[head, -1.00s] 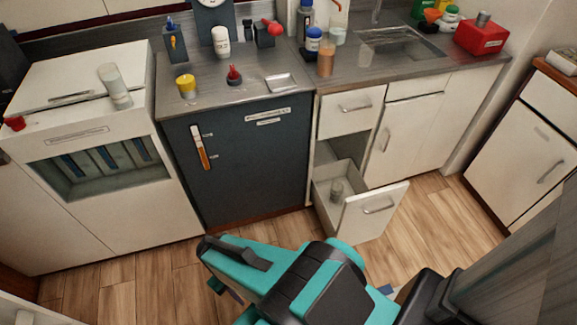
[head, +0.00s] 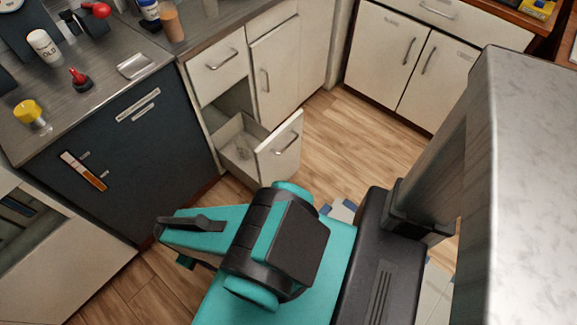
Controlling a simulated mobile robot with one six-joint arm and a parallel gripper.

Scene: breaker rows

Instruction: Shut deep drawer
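The deep drawer (head: 281,151) is the lower drawer of a white cabinet, under a shallower shut drawer (head: 218,70). It is pulled well out, with its white front and metal handle turned toward the right. Its grey inside shows, with a faint clear item (head: 243,151) in it, probably a glass. My teal and black arm is folded in the foreground, below the drawer in the picture. The fingers of my gripper (head: 180,255) cannot be made out at the arm's left end, and I see nothing held. The arm appears apart from the drawer.
A dark dishwasher-like front (head: 125,130) stands left of the drawer. A shut white cupboard door (head: 275,70) is on its right. Wooden floor (head: 345,140) is clear right of the drawer, up to more white cupboards (head: 432,70). A grey-topped block (head: 530,180) fills the right edge.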

